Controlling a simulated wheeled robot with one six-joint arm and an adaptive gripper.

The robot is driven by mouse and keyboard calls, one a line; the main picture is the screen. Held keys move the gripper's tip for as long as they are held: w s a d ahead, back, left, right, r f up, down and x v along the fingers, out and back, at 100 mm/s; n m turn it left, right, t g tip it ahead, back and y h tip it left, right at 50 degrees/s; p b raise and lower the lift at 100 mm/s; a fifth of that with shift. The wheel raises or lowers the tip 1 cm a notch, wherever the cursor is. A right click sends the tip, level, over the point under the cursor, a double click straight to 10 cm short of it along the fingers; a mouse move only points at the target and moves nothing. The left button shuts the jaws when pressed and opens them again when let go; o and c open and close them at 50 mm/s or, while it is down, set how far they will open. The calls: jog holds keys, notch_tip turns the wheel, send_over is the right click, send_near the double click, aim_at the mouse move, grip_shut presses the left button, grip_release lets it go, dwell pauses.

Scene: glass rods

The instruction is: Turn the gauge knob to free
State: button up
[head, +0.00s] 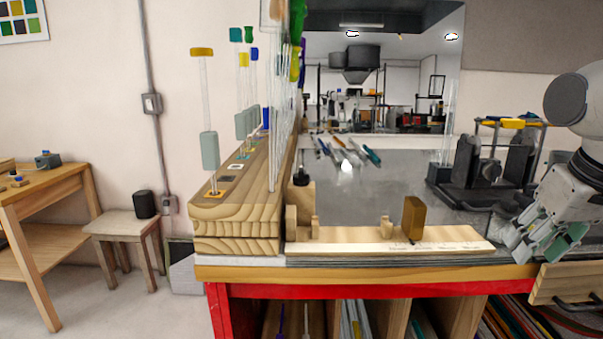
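A flat light-wood gauge board (350,247) lies along the front edge of the bench. A brown upright block (413,218) stands on it, above small printed marks (440,247) that are too small to read. A small pale wooden peg (386,227) stands left of the block. Wooden pieces (304,215) with a dark round top (301,178) stand at the board's left end. I cannot tell for certain which part is the knob. My gripper (536,246) is at the right, beyond the board's right end. Its green-padded fingers look apart and empty, touching nothing that I can see.
A stepped wooden rack (235,243) with tall glass rods and coloured caps stands left of the board. A black fixture (490,170) stands behind my gripper. Pens or tools (345,150) lie farther back. The grey benchtop (400,185) between is mostly clear. A drawer (570,283) is below right.

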jog(key=shift+o, duration=1.2)
jog(key=shift+w+a+r, duration=0.1)
notch_tip(320, 180, up, 13)
jog(key=n+g+y, duration=0.4)
jog(key=n, duration=1.4)
send_over(302, 168)
jog(key=d, duration=0.4)
jog(key=x, duration=0.7)
jog(key=shift+s+a, duration=0.2)
jog(key=shift+a, duration=0.15)
jog(key=shift+a+f, duration=0.1)
jog(key=shift+f, duration=0.15)
jog(key=c, duration=1)
